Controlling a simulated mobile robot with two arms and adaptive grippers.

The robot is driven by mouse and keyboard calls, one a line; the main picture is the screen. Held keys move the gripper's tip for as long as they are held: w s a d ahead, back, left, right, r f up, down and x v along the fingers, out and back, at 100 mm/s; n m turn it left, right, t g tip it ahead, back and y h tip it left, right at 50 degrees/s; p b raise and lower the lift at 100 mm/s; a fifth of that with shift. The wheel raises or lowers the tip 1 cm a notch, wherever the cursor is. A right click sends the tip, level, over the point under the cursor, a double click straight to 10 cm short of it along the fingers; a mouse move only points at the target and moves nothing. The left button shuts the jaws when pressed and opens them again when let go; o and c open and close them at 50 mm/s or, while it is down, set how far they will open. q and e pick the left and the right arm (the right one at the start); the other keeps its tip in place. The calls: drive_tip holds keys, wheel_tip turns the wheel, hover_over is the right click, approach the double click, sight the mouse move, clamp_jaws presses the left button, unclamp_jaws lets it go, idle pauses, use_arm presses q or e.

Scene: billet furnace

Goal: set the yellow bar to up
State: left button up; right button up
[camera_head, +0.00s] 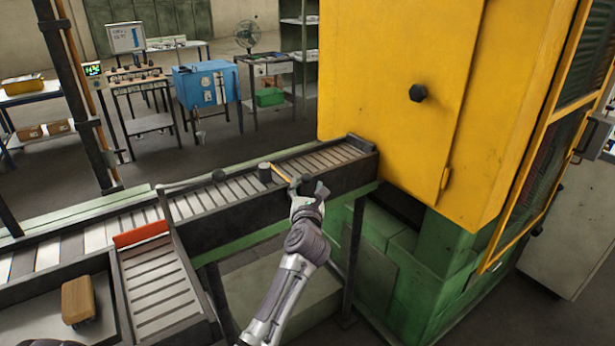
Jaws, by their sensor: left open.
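The yellow bar (281,173) is a short thin bar at the roller conveyor, just right of a dark round cylinder (265,172). It slants down to the right, its lower right end close to my left gripper. My left gripper (309,186) is open at the conveyor's near side rail, at the right end of the bar. I cannot tell whether a finger touches the bar. The jaws partly hide the rail behind them.
The roller conveyor (205,197) runs from the left to a large yellow machine housing (400,75) close on the right. A red bar (141,233) lies across the side branch at left. A brown block (77,301) sits at lower left. Tables and a blue box (205,85) stand behind.

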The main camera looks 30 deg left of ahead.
sight(307, 182)
use_arm(q)
drive_tip(key=shift+x, duration=2.35)
clamp_jaws()
